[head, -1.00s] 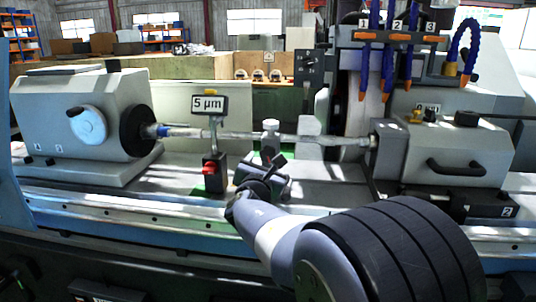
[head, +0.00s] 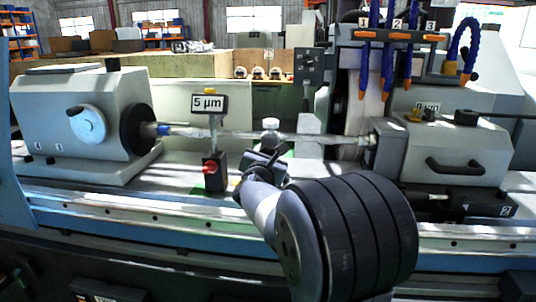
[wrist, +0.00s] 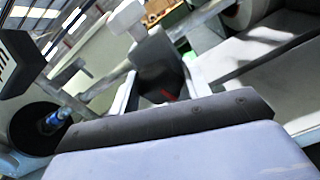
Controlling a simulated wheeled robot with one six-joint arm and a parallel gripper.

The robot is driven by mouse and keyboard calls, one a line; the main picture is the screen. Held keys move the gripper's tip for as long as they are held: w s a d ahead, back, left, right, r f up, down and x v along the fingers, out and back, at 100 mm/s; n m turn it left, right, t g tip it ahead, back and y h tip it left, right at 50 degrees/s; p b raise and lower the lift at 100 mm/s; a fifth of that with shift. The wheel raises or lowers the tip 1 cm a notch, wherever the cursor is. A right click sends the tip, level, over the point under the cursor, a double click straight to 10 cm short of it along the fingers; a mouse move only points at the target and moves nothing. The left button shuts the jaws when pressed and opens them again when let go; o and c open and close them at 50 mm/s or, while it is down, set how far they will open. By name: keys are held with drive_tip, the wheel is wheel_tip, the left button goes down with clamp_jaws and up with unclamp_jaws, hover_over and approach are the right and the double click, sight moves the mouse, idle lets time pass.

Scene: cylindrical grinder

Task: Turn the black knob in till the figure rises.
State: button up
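A sign reading "5 µm" (head: 209,104) stands on a black post base with a red knob (head: 210,168); its dark edge shows in the wrist view (wrist: 14,62). A second sign (head: 427,107), at right, seems to read "0 µm". A light-topped support (head: 270,126) stands at the shaft's middle; its dark body (wrist: 158,62) shows in the wrist view. My gripper (head: 262,162) is at this support, just in front of the shaft. In the wrist view pale finger edges flank the dark body; I cannot tell whether they touch it. No knob between them is clear.
The shaft (head: 225,133) runs from the left head's black chuck (head: 137,131) to the right-hand block (head: 455,150). Black knobs stand on the left head (head: 112,65) and right block (head: 467,117). Blue hoses (head: 387,55) hang above. A rail (head: 110,212) crosses in front.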

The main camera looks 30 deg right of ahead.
drive_tip(key=c, duration=0.5)
drive_tip(key=shift+c, duration=0.2)
drive_tip(key=shift+f+b, duration=0.15)
drive_tip(key=shift+b, duration=0.35)
drive_tip(key=shift+f+m+b, duration=0.1)
drive_tip(key=shift+m+b, duration=0.6)
drive_tip(key=shift+b, duration=0.3)
drive_tip(key=shift+m+b, duration=0.7)
drive_tip(key=shift+b, duration=0.4)
drive_tip(key=m+b, duration=0.2)
drive_tip(key=b, duration=0.1)
drive_tip(key=shift+m, duration=0.4)
drive_tip(key=shift+m+b, duration=0.5)
drive_tip(key=shift+b, duration=0.25)
drive_tip(key=shift+r, duration=0.25)
